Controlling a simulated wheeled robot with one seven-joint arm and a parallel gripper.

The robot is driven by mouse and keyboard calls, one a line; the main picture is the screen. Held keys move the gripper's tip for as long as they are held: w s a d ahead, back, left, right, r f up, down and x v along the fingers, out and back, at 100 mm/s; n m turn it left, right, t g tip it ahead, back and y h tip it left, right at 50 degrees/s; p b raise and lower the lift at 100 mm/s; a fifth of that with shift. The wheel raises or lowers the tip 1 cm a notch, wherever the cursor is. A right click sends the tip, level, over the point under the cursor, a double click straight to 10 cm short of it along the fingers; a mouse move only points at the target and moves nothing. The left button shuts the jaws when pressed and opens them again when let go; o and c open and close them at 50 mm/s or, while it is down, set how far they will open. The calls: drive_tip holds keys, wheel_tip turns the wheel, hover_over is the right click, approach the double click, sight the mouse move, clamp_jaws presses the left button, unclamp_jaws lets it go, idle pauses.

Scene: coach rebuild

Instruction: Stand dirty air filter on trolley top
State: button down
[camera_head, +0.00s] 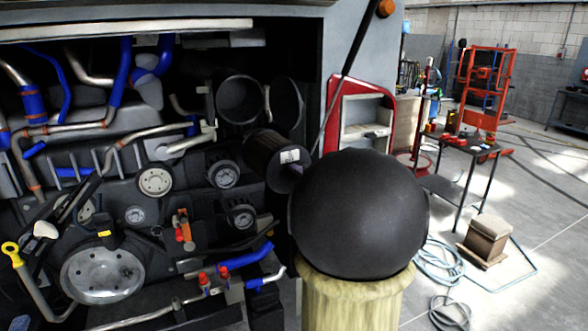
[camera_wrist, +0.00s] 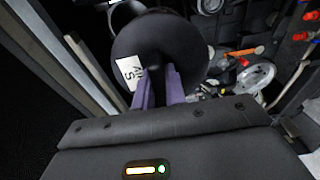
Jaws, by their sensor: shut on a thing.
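The dirty air filter (camera_head: 268,152) is a dark cylinder with a white label, outside the engine bay's round housing (camera_head: 240,98) and just below its opening in the head view. In the wrist view, the filter's round dark end (camera_wrist: 190,45) and label face me. My gripper (camera_wrist: 163,72) has purple fingers closed at the middle of that end, holding the filter. The exact grip point is dark. In the head view my arm hides most of the gripper. A dark-topped stand (camera_head: 466,146) at the right, possibly the trolley, carries small red and orange items.
A round dark cover (camera_head: 287,102) hangs open beside the housing. Pipes and pulleys crowd the engine bay at left. A red-framed panel (camera_head: 362,122) stands open at the bay's right edge. Hoses (camera_head: 440,262) and a brown block (camera_head: 485,238) lie on the floor before the stand.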

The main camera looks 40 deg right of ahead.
drive_tip(key=w+a+f, duration=0.4)
drive_tip(key=w+f, duration=0.1)
drive_tip(key=f, duration=0.4)
drive_tip(key=w+a+f, duration=0.4)
drive_tip(key=f, duration=0.4)
drive_tip(key=w+a+f, duration=0.5)
drive_tip(key=f, duration=0.4)
drive_tip(key=s+a+f, duration=0.3)
drive_tip(key=a+f, duration=0.2)
drive_tip(key=f, duration=0.1)
drive_tip(key=s+a+f+y, duration=0.1)
drive_tip(key=s+a+f, duration=0.2)
drive_tip(key=a+f, duration=0.2)
drive_tip(key=s+a+f+n, duration=0.1)
drive_tip(key=s+a+f, duration=0.2)
drive_tip(key=f, duration=0.5)
drive_tip(key=shift+a+f+y, duration=0.25)
drive_tip(key=shift+a+y, duration=0.15)
drive_tip(key=shift+a, duration=0.6)
